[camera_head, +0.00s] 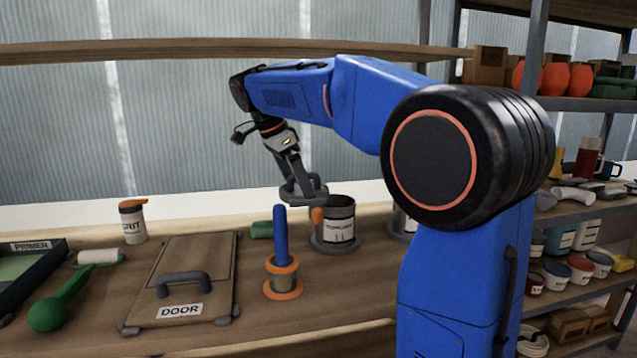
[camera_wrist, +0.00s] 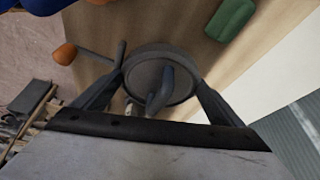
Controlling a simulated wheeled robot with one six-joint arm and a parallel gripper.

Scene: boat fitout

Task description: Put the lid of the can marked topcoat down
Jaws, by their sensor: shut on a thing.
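The can marked TOPCOAT (camera_head: 338,232) stands upright on the bench in a grey ring base. Its top is open and its inside looks dark. The lid (camera_head: 316,194) is a grey disc with a raised handle. My gripper (camera_head: 302,188) is shut on the lid and holds it in the air, above and a little left of the can's mouth. In the wrist view the lid (camera_wrist: 177,93) shows between the fingers of my gripper (camera_wrist: 160,92). The exact contact of the fingers is hard to make out.
A blue-handled tool stands in an orange-rimmed holder (camera_head: 283,285) in front. An orange-tipped handle (camera_head: 317,215) is beside the can. A green block (camera_head: 262,229) lies behind. The DOOR panel (camera_head: 190,265), GRIT bottle (camera_head: 132,222) and PRIMER tray (camera_head: 30,247) are left. Some bench between them is bare.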

